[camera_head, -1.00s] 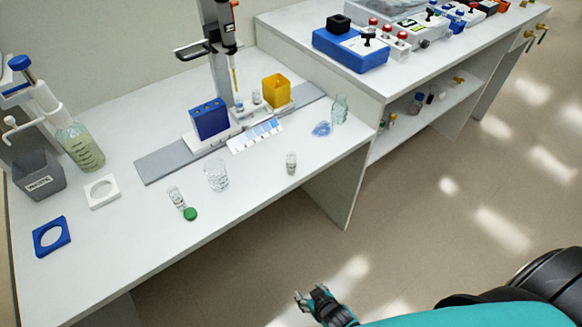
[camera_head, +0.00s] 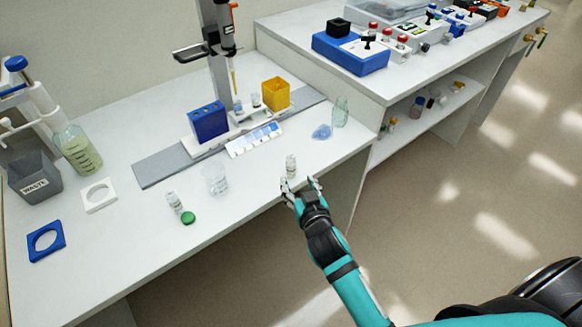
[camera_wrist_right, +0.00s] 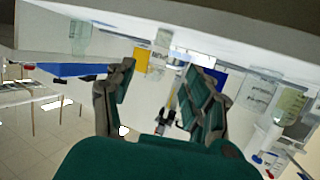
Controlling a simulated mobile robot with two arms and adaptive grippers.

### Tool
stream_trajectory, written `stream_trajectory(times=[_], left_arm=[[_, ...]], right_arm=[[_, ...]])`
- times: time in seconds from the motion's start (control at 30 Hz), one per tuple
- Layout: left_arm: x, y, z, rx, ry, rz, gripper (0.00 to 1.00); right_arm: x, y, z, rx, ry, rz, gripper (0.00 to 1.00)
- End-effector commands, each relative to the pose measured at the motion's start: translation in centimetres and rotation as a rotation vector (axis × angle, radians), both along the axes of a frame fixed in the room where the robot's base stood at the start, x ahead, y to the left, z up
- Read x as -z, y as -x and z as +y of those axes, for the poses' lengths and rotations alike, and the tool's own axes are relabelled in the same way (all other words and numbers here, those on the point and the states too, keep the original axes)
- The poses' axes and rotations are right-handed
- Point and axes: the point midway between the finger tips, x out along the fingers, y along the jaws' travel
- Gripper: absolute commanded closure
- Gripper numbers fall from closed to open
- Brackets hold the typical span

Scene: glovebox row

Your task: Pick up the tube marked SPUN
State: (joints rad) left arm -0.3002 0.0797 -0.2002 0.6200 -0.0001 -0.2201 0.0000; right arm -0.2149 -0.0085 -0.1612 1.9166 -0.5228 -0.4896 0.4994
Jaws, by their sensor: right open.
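A small clear tube (camera_head: 291,165) with a pale label stands upright near the front edge of the left bench. Another small labelled tube (camera_head: 174,201) is further left, beside a green cap (camera_head: 188,217). Both labels are too small to read, so I cannot tell which is marked SPUN. My right gripper (camera_head: 301,184) is open at the bench's front edge, its fingers just in front of the nearer tube. The right wrist view shows the same gripper (camera_wrist_right: 160,88) with its fingers spread; I cannot make out a tube between them. My left gripper is not in view.
A beaker (camera_head: 216,179) stands left of the nearer tube. A blue rack (camera_head: 208,121), a yellow box (camera_head: 276,93) and a slide tray (camera_head: 255,139) are behind. A glass bottle (camera_head: 340,111) stands to the right.

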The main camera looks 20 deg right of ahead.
Motion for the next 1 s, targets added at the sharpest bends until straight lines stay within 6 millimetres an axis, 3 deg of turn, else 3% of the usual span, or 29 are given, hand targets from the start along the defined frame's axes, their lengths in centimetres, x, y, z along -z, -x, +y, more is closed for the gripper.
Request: stream_trajectory(times=[0.13, 0.37, 0.7, 1.0], left_arm=[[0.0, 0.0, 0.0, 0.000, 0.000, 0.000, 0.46], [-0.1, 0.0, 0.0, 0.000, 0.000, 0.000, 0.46], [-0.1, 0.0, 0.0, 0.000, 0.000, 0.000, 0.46], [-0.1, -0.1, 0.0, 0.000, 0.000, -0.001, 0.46]], right_arm=[[0.8, -2.6, -0.2, -0.001, 0.002, 0.000, 0.46], [1.3, -4.1, -0.3, 0.000, 0.001, 0.000, 0.46], [3.2, -8.1, -0.8, 0.000, 0.001, 0.000, 0.46], [3.3, -8.5, -0.9, -0.001, 0.000, 0.001, 0.46]])
